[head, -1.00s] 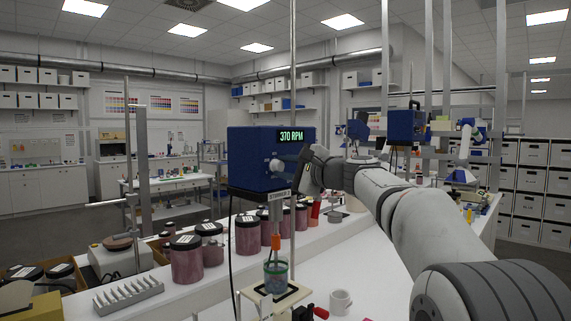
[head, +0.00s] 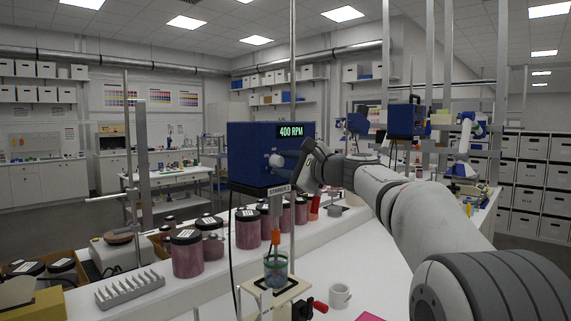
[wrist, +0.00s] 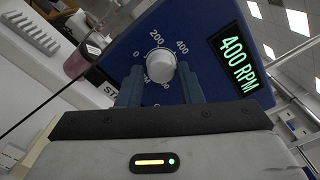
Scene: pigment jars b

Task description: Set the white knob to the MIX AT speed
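The white knob (wrist: 161,66) is on the front of the blue stirrer (head: 250,150), above the STIRRER 2 label. In the wrist view, printed dial numbers including 0, 200 and 400 surround it. The stirrer's green display (wrist: 235,57) reads 400 RPM, also in the head view (head: 291,131). My gripper (wrist: 161,84) has one blue finger on each side of the knob, with a narrow gap showing on both sides. The fingers look open and hold nothing. In the head view the white knob (head: 275,160) is partly hidden by my gripper. No MIX AT speed is readable.
A beaker (head: 276,268) stands under the stirrer's shaft. Several dark-lidded jars (head: 187,256) line the bench on the left, near a grey rack (head: 130,289). An upright metal rod rises beside the stirrer.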

